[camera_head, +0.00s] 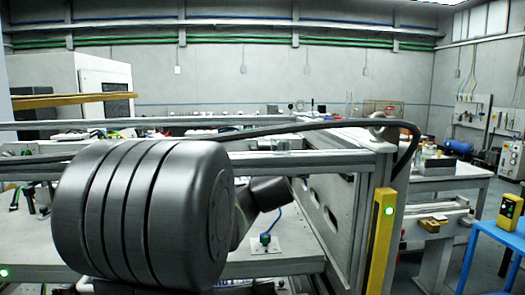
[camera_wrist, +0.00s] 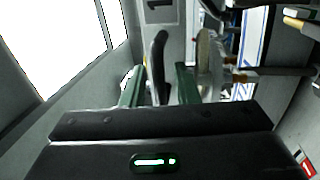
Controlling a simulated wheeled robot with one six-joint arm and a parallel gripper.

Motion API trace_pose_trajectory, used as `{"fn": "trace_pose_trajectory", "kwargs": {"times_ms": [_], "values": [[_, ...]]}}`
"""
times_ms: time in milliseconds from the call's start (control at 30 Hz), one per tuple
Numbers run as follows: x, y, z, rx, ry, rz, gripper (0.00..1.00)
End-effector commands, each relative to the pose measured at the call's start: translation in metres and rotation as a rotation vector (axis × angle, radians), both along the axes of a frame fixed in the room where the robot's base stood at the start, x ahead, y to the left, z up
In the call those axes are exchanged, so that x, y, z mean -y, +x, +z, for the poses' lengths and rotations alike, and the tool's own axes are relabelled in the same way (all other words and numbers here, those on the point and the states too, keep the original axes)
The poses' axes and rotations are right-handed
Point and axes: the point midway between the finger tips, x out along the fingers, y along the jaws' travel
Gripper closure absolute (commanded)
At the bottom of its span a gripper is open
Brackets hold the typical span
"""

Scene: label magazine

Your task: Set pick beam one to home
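In the wrist view a grey upright (camera_wrist: 172,35) carries a dark plate with a "1" (camera_wrist: 160,10). A dark curved lever or handle (camera_wrist: 160,55) stands in front of the upright, below the plate. My gripper (camera_wrist: 159,85) has two green fingers, set apart on either side of the lower part of this handle. Gaps show between the handle and both fingers, so the gripper looks open. The handle's lower end is hidden behind the black gripper body. In the head view my dark arm link blocks the centre, and the gripper and handle cannot be made out.
In the head view a yellow post (camera_head: 380,240) with a green light stands beside the grey machine frame (camera_head: 340,205). A blue table (camera_head: 495,240) with a yellow device (camera_head: 509,212) is at right. In the wrist view pipe-like parts (camera_wrist: 255,74) lie right of the fingers.

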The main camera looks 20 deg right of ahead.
Motion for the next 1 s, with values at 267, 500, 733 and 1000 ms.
{"fn": "trace_pose_trajectory", "kwargs": {"times_ms": [267,500,733,1000], "values": [[0.000,0.000,0.000,0.000,0.000,0.000,1.00],[0.004,0.016,-0.002,0.002,-0.001,0.002,1.00],[0.016,0.063,-0.001,0.004,-0.001,0.002,1.00],[0.023,0.092,0.001,0.004,-0.001,0.002,1.00]]}}
